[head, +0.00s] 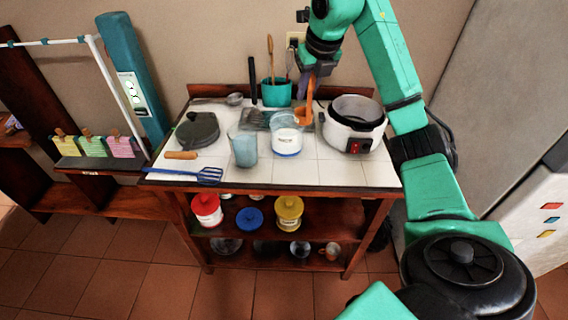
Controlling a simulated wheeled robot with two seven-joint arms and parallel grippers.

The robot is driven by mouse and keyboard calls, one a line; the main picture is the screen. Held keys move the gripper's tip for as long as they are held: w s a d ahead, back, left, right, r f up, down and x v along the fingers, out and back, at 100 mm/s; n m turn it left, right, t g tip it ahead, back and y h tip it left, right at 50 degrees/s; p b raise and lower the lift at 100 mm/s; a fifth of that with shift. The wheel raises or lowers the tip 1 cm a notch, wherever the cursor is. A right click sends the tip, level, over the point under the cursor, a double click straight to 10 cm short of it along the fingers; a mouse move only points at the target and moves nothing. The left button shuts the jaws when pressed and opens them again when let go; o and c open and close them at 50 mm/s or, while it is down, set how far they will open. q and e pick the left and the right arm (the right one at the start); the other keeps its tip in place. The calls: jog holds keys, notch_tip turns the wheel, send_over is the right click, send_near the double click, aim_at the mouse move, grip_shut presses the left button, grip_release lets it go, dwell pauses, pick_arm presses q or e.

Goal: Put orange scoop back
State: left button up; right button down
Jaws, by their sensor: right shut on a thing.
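My right gripper (316,69) reaches down from above the back of the white-tiled counter (325,172). It is shut on the orange scoop (304,113), which hangs below it with its bowl low. In the picture the scoop is just right of a teal utensil holder (277,94) and above the right edge of a clear container with white contents (287,142). I cannot tell whether the scoop touches the container. My left gripper is not in view.
A white rice cooker (352,140) stands right of the scoop. A grey pan (197,130), a cloudy jug (243,148) and a blue spatula (208,175) are on the left. The front right of the counter is clear. Lidded jars (289,212) stand on the shelf below.

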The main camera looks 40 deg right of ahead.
aim_at(310, 120)
notch_tip(310, 120, down, 4)
jog(key=shift+a+f+b, duration=0.1)
jog(key=shift+b, duration=0.35)
jog(key=f, duration=0.3)
jog(key=d+f, duration=0.1)
jog(key=f, duration=0.1)
jog(key=shift+s+d+f, duration=0.1)
jog(key=shift+s+f, duration=0.05)
jog(key=shift+f, duration=0.25)
notch_tip(310, 120, down, 10)
jog(key=shift+f+p, duration=0.15)
jog(key=shift+p, duration=0.9)
jog(key=c, duration=1.2)
grip_release()
jog(key=shift+a+f, duration=0.1)
jog(key=shift+a, duration=0.1)
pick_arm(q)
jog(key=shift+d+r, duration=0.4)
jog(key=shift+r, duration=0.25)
pick_arm(e)
jog(key=o, duration=0.4)
jog(key=shift+o, duration=0.2)
